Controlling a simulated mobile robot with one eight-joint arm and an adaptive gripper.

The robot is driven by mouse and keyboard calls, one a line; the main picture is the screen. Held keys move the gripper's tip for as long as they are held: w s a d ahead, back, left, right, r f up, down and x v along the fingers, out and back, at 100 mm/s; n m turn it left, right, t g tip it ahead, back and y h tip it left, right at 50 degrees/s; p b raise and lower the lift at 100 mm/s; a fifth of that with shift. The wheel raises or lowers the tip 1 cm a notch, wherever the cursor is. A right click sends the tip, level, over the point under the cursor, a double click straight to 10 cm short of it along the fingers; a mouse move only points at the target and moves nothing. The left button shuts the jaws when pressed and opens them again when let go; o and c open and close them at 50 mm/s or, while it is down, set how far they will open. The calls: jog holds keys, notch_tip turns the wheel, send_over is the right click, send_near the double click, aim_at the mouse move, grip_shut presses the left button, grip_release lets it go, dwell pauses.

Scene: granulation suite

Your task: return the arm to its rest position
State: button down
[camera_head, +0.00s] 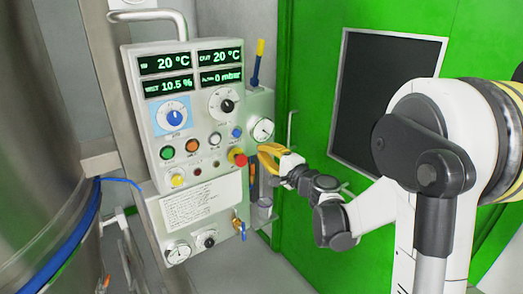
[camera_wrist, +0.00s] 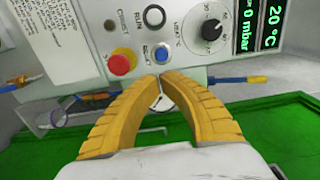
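My arm (camera_head: 375,205) reaches from the right toward the control panel (camera_head: 190,105), bent low in front of the green door. My gripper (camera_head: 263,150) has yellow fingers and is beside the panel's lower right edge, near the red knob. In the wrist view the fingertips of my gripper (camera_wrist: 160,77) come together just below the blue button, with nothing seen held between them. Whether the tips touch the panel cannot be told.
A red mushroom knob (camera_wrist: 122,63) and a blue button (camera_wrist: 162,53) are close to the fingertips. A round gauge (camera_head: 263,130) and a blue-yellow lever (camera_head: 257,62) stick out at the panel's right. A large steel vessel (camera_head: 45,130) stands at left; a green door (camera_head: 310,200) is behind.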

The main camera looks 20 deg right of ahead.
dwell(0.3)
jog(key=s+a+f+n+g, duration=0.1)
jog(key=s+a+n+g, duration=0.3)
jog(key=s, duration=0.3)
jog(key=s+a+n+g, duration=0.2)
jog(key=s+a+n, duration=0.35)
jog(key=s, duration=0.25)
jog(key=s+d+f+n+g+h, duration=0.2)
jog(key=s+d+f, duration=0.1)
jog(key=s, duration=0.6)
jog(key=s+d+f+n+g+h+b, duration=0.1)
jog(key=s+d+f+n+g+h, duration=0.1)
jog(key=s, duration=0.7)
jog(key=shift+s+d+f+n+h, duration=0.35)
jog(key=shift+d+f+n+h, duration=0.1)
jog(key=shift+f+h, duration=0.45)
jog(key=shift+w+a, duration=0.1)
